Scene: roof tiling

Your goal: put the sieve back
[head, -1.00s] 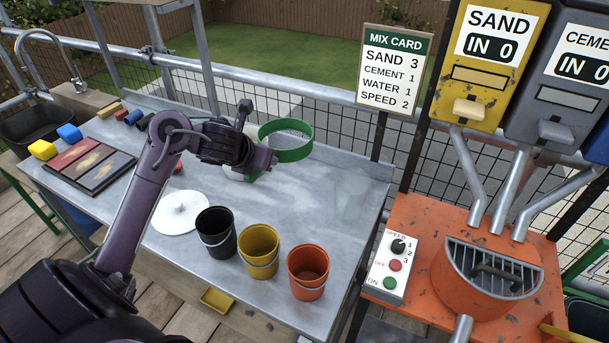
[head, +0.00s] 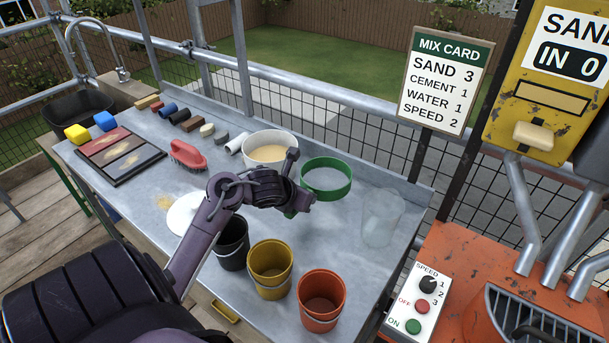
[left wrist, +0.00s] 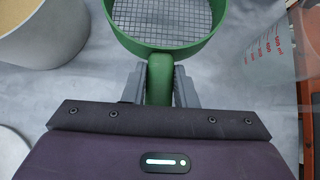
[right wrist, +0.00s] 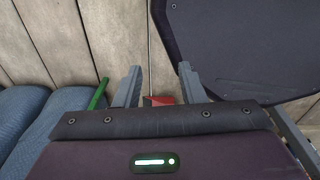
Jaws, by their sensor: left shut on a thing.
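The green sieve (head: 328,194) has a round rim and a wire mesh. In the head view it is at the right part of the grey table, between the white tub and the clear jug. My left gripper (head: 297,203) is shut on its handle; the left wrist view shows the handle (left wrist: 159,82) between the fingers, with the mesh (left wrist: 160,20) ahead. I cannot tell whether the sieve touches the table. My right gripper (right wrist: 157,76) is open and empty, in the right wrist view only, above wooden decking.
A white tub (head: 254,157) of sand stands left of the sieve, a clear jug (head: 382,218) right. Black (head: 232,252), yellow (head: 270,272) and orange (head: 320,303) buckets stand in front. A red brush (head: 188,156) and several blocks lie behind left. The orange mixer (head: 455,265) is right.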

